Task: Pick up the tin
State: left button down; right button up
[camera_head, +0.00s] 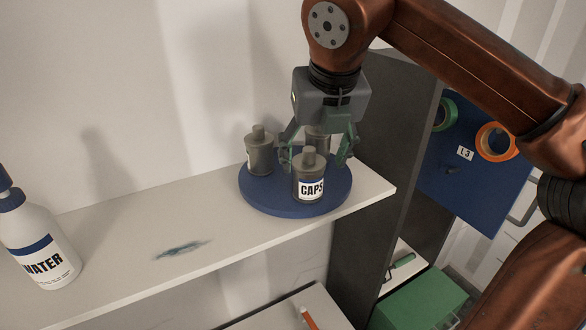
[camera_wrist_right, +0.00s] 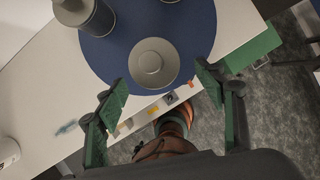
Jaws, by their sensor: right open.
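Several small grey tins stand upright on a round blue turntable (camera_head: 262,199). The front tin (camera_head: 308,188) carries a white label reading CAPS. Another tin (camera_head: 260,155) stands at the left, and a third tin (camera_head: 317,138) stands behind, partly hidden by the front tin and my gripper. My right gripper (camera_head: 315,160) is open and empty, pointing down over the turntable with its green fingers spread. In the right wrist view, one tin (camera_wrist_right: 153,63) shows from above, between and just beyond the open fingertips. I see no contact. My left gripper is out of view.
A white spray bottle (camera_head: 40,245) labelled WATER stands at the left of the white shelf (camera_head: 120,225). A bluish smear (camera_head: 180,248) marks the clear middle. A dark panel (camera_head: 385,130) rises to the right of the turntable, with a blue tape board (camera_head: 475,180) beyond.

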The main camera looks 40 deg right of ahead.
aim_at(308, 180)
jog(key=shift+w, duration=0.25)
jog(key=shift+f, duration=0.25)
jog(key=shift+x, duration=0.8)
jog(key=shift+f+p, duration=0.4)
jog(key=p+x, duration=0.1)
jog(key=x, duration=0.2)
jog(key=shift+w+f, duration=0.25)
jog(key=shift+w+f+p, duration=0.1)
jog(key=shift+f+p, duration=0.25)
jog(key=shift+f, duration=0.15)
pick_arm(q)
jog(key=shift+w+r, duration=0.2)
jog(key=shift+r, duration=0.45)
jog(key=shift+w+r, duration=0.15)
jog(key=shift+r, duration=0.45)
pick_arm(e)
jog(key=c, duration=1.7)
